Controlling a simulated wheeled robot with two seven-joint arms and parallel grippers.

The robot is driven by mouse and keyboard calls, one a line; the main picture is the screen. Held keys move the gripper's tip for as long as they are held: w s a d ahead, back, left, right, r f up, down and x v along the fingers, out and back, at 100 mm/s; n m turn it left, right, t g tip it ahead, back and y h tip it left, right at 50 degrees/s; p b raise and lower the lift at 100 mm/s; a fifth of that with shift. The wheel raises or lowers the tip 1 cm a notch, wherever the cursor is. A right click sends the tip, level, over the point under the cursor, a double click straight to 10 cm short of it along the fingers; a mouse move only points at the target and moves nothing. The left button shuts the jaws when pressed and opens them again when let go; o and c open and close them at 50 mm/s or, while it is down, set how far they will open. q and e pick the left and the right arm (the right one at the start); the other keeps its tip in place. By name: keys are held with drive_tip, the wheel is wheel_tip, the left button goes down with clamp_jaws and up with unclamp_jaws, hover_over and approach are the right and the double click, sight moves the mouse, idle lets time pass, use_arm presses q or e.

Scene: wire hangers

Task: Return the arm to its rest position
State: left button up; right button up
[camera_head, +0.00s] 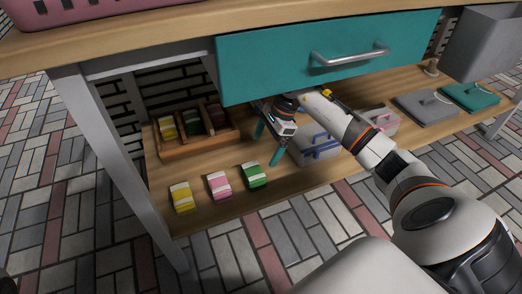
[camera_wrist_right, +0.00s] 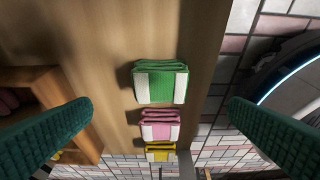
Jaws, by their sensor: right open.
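My right gripper (camera_head: 268,146) is open and empty, with green fingers, over the lower wooden shelf beneath the teal drawer. A green folded cloth with a white band (camera_head: 254,175) lies on the shelf just below and in front of it. A pink one (camera_head: 219,185) and a yellow one (camera_head: 182,197) lie in a row to its left. In the right wrist view the green cloth (camera_wrist_right: 161,82) sits between the two spread fingers (camera_wrist_right: 160,130) and apart from them. The left gripper is in neither view.
The teal drawer (camera_head: 285,62) hangs close above my right arm. A wooden divided box (camera_head: 187,148) with folded cloths stands behind the row. A grey-blue case (camera_head: 316,150) is beside the gripper; grey (camera_head: 425,105) and teal (camera_head: 470,96) items lie further right. A table leg (camera_head: 125,165) is at left.

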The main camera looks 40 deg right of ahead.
drive_tip(key=shift+d+r, duration=0.15)
drive_tip(key=shift+r, duration=0.2)
idle(0.3)
